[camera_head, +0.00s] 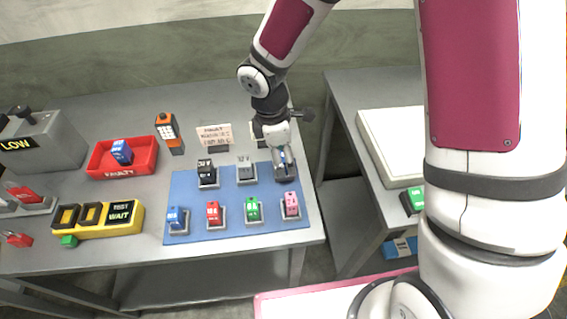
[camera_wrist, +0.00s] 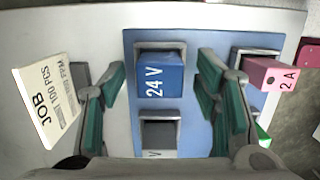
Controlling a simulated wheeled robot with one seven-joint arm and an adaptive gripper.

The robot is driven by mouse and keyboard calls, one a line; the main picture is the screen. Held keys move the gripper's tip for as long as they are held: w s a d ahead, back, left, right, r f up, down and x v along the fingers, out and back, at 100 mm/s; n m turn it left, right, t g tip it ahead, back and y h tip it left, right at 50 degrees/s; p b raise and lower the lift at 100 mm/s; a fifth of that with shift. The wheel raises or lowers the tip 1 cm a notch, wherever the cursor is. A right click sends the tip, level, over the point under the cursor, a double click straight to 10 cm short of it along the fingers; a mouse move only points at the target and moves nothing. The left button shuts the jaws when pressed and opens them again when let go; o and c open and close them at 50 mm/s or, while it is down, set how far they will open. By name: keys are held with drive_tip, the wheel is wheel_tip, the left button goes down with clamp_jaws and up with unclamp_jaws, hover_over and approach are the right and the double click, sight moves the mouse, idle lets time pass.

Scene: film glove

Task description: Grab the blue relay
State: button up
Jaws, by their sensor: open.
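A blue relay marked 24 V (camera_wrist: 152,78) stands in a grey socket on the blue mat (camera_head: 190,190). In the wrist view it lies between the spread fingers of my gripper (camera_wrist: 162,70), with a gap on each side. In the head view my gripper (camera_head: 286,165) is over the back right socket of the mat and hides most of this relay. The gripper is open and holds nothing. Another blue block lies in the red FAULTY tray (camera_head: 98,170), and a blue fuse (camera_head: 177,218) sits at the mat's front left.
A grey relay (camera_head: 246,171) and a black one (camera_head: 207,172) share the back row. Red (camera_head: 213,214), green (camera_head: 253,209) and pink (camera_head: 291,205) fuses stand in front. A JOB card (camera_wrist: 48,100) stands close to the left finger. A yellow TEST box (camera_head: 120,217) is left.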

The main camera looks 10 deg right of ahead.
drive_tip(key=shift+f, duration=0.25)
drive_tip(key=c, duration=1.3)
drive_tip(key=shift+o, duration=0.2)
drive_tip(key=shift+r, duration=0.15)
